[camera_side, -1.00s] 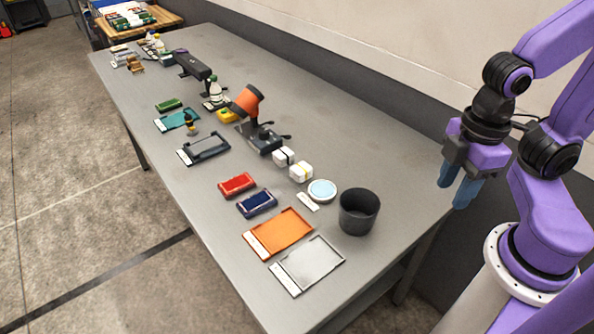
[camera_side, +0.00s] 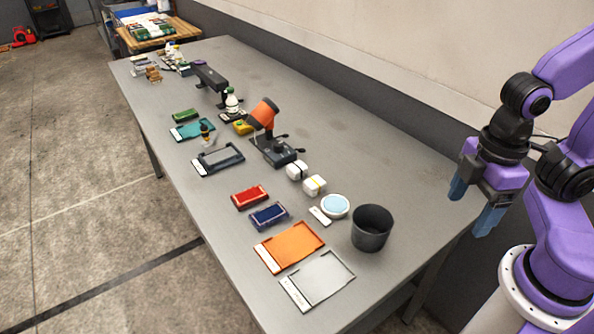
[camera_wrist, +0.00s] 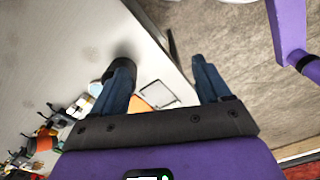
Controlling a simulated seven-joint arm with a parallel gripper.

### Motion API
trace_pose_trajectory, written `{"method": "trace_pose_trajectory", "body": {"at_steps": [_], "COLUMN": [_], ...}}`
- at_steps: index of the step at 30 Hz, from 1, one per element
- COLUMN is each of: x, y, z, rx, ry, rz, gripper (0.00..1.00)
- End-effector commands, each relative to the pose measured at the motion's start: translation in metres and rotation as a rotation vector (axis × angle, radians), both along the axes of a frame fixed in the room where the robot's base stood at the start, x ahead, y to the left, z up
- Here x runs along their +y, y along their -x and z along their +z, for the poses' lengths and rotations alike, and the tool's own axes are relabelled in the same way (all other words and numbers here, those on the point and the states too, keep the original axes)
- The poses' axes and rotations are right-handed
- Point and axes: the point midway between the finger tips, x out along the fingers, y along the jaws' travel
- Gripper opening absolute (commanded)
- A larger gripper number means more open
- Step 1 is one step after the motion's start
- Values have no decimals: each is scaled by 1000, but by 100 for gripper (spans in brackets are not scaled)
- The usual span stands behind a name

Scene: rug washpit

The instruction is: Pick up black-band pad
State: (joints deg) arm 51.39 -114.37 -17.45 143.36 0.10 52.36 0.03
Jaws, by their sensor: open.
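The black-band pad (camera_side: 297,171) is a small white block with a dark band, standing on the grey table right of its middle in the side view. A similar white pad with a yellow band (camera_side: 315,185) stands close beside it, nearer the camera. My gripper (camera_side: 473,204) is open and empty, its blue fingers pointing down beyond the table's right edge, well away from both pads. In the wrist view my gripper (camera_wrist: 163,82) shows its two fingers spread apart. I cannot make out the black-band pad there.
A dark round bin (camera_side: 372,228) stands between the pads and my gripper. A white-rimmed round dish (camera_side: 335,206), orange tray (camera_side: 290,246), grey tray (camera_side: 318,281), red block (camera_side: 249,196) and blue block (camera_side: 268,215) lie nearby. An orange-headed device (camera_side: 264,113) stands behind the pads.

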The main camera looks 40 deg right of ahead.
Motion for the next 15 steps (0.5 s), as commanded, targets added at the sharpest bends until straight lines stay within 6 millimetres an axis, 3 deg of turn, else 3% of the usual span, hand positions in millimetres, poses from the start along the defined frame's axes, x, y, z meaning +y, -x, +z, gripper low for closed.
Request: {"method": "trace_pose_trajectory", "body": {"at_steps": [4, 7, 15], "x": [5, 17, 64], "y": [-6, -22, -108], "z": [2, 7, 22], "rx": [0, 0, -2], "ry": [1, 3, 12], "rz": [4, 20, 110], "gripper": [77, 77, 77]}}
